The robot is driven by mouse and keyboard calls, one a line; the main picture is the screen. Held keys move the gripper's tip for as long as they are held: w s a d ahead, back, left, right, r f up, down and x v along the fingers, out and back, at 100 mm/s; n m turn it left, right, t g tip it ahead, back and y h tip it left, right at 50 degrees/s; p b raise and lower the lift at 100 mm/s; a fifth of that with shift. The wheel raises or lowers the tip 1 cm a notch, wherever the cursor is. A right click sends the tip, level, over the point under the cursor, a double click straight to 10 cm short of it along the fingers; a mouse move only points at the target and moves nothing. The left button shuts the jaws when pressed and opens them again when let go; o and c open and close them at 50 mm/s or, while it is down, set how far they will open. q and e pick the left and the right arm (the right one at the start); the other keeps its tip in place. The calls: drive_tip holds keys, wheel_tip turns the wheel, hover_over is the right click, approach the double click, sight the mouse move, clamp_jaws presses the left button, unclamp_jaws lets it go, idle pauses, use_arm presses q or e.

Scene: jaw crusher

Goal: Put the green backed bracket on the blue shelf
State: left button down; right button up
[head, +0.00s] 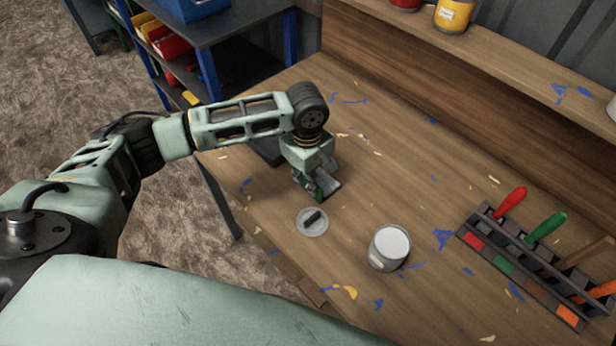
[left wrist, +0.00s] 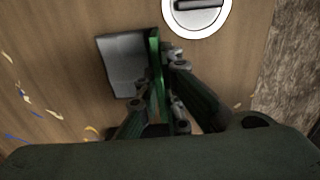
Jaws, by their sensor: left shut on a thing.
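The green backed bracket (head: 329,190) is at my left gripper (head: 311,186), over the wooden workbench. In the left wrist view the bracket (left wrist: 124,66) shows a grey plate with an upright green back, and my left gripper (left wrist: 167,92) is shut on the green back. I cannot tell whether the bracket touches the bench top. The blue shelf (head: 207,66), a dark rack with blue posts, stands at the upper left beyond the bench. My right gripper is in neither view.
A round pale lid with a dark handle (head: 312,221) lies close to the bracket. A white-topped can (head: 389,247) and a rack of colored-handled tools (head: 520,265) stand on the bench (head: 400,180). Red and yellow bins (head: 170,45) and a blue bin (head: 190,9) occupy the shelf.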

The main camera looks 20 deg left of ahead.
use_arm(q)
drive_tip(key=c, duration=2.3)
unclamp_jaws()
drive_tip(key=shift+f, duration=0.1)
drive_tip(key=o, duration=0.4)
